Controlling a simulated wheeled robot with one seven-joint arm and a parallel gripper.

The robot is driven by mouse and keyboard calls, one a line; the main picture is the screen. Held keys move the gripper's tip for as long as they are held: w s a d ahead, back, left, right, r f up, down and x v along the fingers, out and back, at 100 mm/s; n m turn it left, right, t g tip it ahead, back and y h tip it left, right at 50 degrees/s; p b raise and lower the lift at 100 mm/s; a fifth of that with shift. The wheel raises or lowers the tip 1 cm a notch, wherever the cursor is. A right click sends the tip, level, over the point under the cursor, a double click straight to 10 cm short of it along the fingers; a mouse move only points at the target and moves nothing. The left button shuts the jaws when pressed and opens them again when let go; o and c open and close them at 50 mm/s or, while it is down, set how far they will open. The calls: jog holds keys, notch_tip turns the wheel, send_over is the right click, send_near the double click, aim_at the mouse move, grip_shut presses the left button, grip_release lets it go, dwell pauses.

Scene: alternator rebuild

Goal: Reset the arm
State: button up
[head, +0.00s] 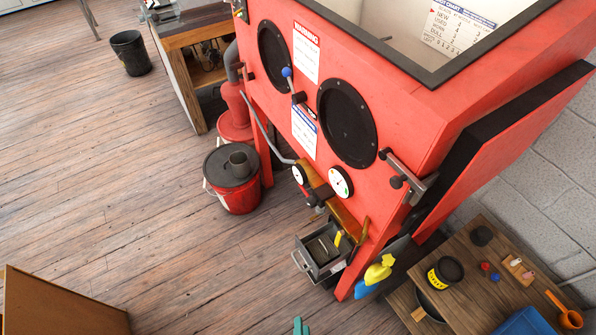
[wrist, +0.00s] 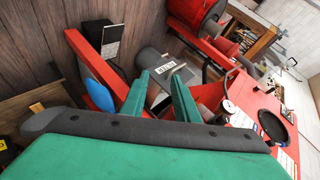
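My gripper (wrist: 161,76) shows in the wrist view as two green fingers standing apart, with nothing held between them. Its teal tips also show at the bottom edge of the head view (head: 301,327), in front of the red blasting cabinet (head: 420,135). The rest of my arm is out of the head view. Beyond the fingers in the wrist view is a dark grey part with a white label (wrist: 166,70); I cannot tell whether it lies near the tips.
An open metal drawer (head: 322,262) juts from the cabinet's base. A red bucket (head: 236,198) stands left of the cabinet. A wooden box (head: 55,305) is at lower left. Open floor lies between.

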jog(key=s+r+n+t, duration=0.2)
jog(key=r+n, duration=0.4)
jog(key=r, duration=0.6)
jog(key=s+a+r+n+t, duration=0.1)
jog(key=r+n, duration=0.4)
jog(key=r, duration=0.7)
jog(key=shift+s+a+n+t+h, duration=0.2)
jog(key=shift+s+n+t+h, duration=0.1)
jog(key=shift+s+n+t, duration=0.15)
jog(key=shift+w, duration=0.1)
